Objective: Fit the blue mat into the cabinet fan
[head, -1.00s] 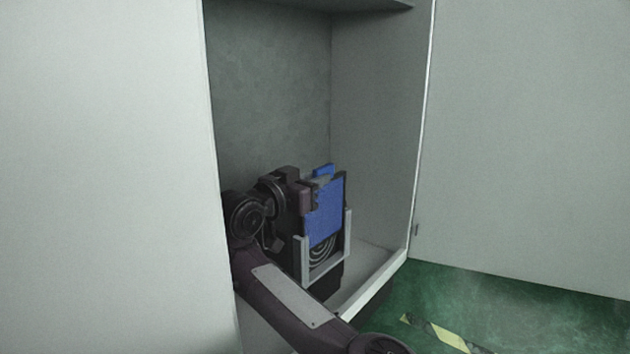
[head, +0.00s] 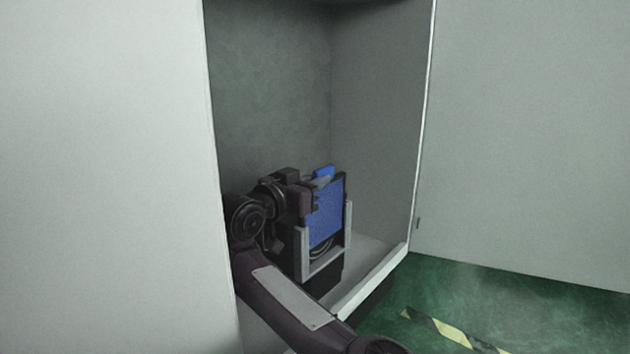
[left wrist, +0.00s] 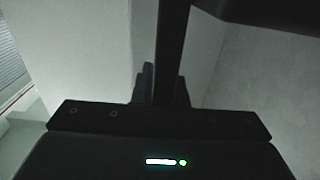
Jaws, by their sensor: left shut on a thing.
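The blue mat (head: 326,215) stands upright at the front of the cabinet fan, inside the grey U-shaped frame (head: 325,267). It covers most of the fan's round grille; only a low strip of rings shows beneath it. My left gripper (head: 312,190) is shut on the mat's upper edge, and a bit of blue (head: 324,172) shows above the fingers. In the left wrist view the dark gripper body fills the lower part and the mat cannot be made out. The fan's dark body (head: 326,281) shows below the frame. My right gripper is not in view.
The fan sits low in an open grey cabinet (head: 375,130). A cabinet door (head: 525,130) stands open at right, and a pale panel (head: 105,170) fills the left. Green floor with a yellow and black strip (head: 450,332) lies in front.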

